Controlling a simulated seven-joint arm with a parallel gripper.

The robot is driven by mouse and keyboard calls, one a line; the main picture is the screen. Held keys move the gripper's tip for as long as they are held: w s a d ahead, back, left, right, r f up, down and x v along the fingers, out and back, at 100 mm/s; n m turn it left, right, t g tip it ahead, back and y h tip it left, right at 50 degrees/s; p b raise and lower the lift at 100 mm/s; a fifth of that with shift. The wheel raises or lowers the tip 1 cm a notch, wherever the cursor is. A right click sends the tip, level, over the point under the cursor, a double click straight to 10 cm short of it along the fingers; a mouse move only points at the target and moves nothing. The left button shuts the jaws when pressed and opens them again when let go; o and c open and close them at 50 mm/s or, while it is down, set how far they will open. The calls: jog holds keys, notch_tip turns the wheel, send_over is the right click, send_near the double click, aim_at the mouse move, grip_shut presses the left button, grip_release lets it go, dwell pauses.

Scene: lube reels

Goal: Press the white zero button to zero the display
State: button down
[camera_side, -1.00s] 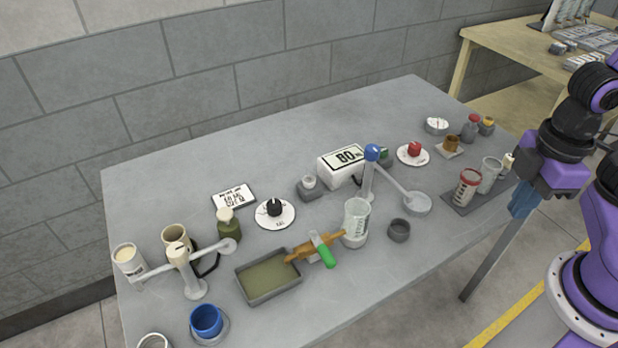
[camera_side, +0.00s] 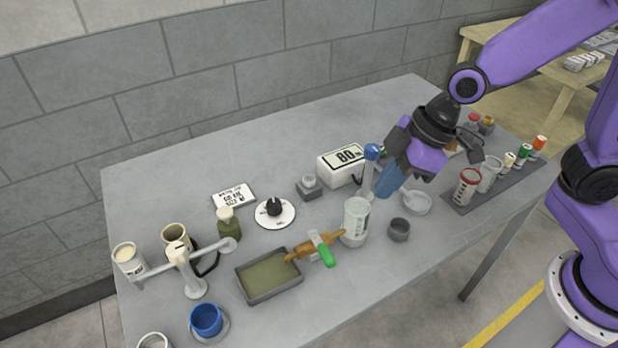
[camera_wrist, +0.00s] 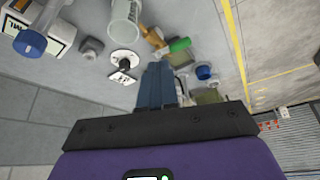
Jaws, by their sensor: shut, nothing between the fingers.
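The white zero button (camera_side: 309,181) sits on a small grey box (camera_side: 310,191) beside the display. The display (camera_side: 342,162) is a white box whose screen reads 80. In the wrist view the button (camera_wrist: 92,44) and the display (camera_wrist: 45,22) are at the upper left. My gripper (camera_side: 386,188) is shut and empty, its blue fingers pointing down. In the side view it is to the right of the button and the display, by the blue-topped post, apart from the button. My fingers (camera_wrist: 160,82) also show in the wrist view.
A clear beaker (camera_side: 355,222) is in front. A black knob on a white disc (camera_side: 275,217) lies left of the button. Bare table surrounds the button's back side.

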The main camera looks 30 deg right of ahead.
jog(key=w+a+f+t, duration=0.2)
jog(key=w+a+t, duration=0.2)
jog(key=w, duration=0.9)
jog(key=m+t+h, duration=0.2)
jog(key=t, duration=0.1)
send_over(311, 181)
jog(key=shift+d+f, duration=0.1)
jog(key=shift+f, duration=1.2)
jog(key=shift+f+n, duration=0.1)
jog(key=shift+n, duration=0.2)
jog(key=shift+f, duration=4.3)
jog(key=shift+f, duration=0.15)
jog(key=shift+f, duration=0.3)
